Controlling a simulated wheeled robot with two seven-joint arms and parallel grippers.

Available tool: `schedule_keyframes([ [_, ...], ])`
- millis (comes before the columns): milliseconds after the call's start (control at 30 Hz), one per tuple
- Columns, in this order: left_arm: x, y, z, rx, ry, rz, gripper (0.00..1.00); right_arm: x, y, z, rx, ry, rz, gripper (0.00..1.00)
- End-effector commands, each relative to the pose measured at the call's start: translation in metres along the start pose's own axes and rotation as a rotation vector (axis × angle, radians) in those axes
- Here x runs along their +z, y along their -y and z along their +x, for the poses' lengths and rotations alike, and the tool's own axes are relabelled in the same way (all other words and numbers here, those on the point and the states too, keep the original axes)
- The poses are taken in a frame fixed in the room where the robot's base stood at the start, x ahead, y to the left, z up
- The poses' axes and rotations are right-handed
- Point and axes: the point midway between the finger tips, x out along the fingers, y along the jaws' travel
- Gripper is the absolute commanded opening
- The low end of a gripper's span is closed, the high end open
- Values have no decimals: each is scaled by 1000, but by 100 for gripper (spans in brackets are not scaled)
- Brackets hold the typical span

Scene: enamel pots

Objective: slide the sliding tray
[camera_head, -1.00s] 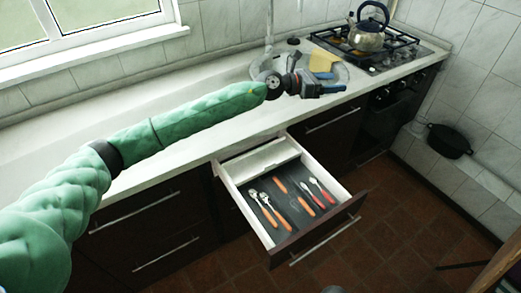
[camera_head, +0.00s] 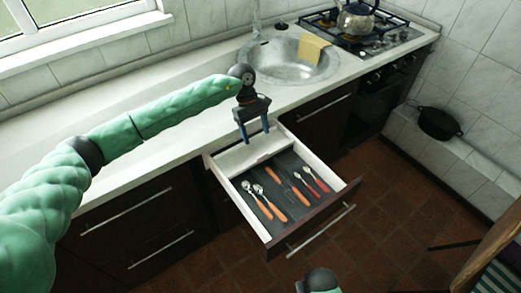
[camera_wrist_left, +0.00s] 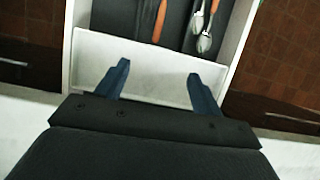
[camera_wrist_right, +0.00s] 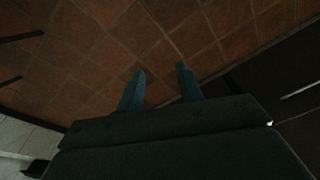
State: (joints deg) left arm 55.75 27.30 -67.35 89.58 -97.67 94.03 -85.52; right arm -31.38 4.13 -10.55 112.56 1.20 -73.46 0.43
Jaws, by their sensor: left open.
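The sliding tray (camera_head: 250,154) is a pale, shallow piece across the back end of the pulled-out drawer (camera_head: 290,238). It also shows in the left wrist view (camera_wrist_left: 150,72) as a white band between the drawer's side walls. My left gripper (camera_head: 254,135) points down above the tray, fingers apart and empty. In the left wrist view the fingertips (camera_wrist_left: 158,70) overlap the tray; I cannot tell whether they touch it. My right gripper (camera_wrist_right: 160,70) is open and empty over the floor, with a gap between its fingers.
Orange- and red-handled cutlery (camera_head: 277,211) lies on the drawer's dark floor in front of the tray. The counter edge (camera_head: 190,148) is just behind the drawer. A sink (camera_head: 290,62), kettle (camera_head: 355,20) and black pot (camera_head: 438,122) are farther off.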

Motion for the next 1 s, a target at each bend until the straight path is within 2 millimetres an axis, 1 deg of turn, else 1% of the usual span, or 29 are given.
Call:
schedule_keyframes([
  [133, 0, -1, 2, 3, 1, 34, 67, 1, 0, 2, 0, 1, 0, 36],
  [267, 1, -1, 8, 4, 2, 34, 67, 4, -2, 12, 2, 4, 0, 36],
  [467, 2, -1, 27, 4, 4, 34, 67, 16, -6, 41, 8, 8, 0, 36],
  [700, 2, -1, 52, 5, 4, 33, 67, 35, -13, 77, 14, 12, 1, 36],
  [900, 1, -1, 70, 5, 3, 32, 67, 42, -18, 99, 20, 5, -2, 36],
  [1000, 1, -2, 74, 6, 3, 33, 67, 44, -19, 105, 22, 3, -2, 36],
])
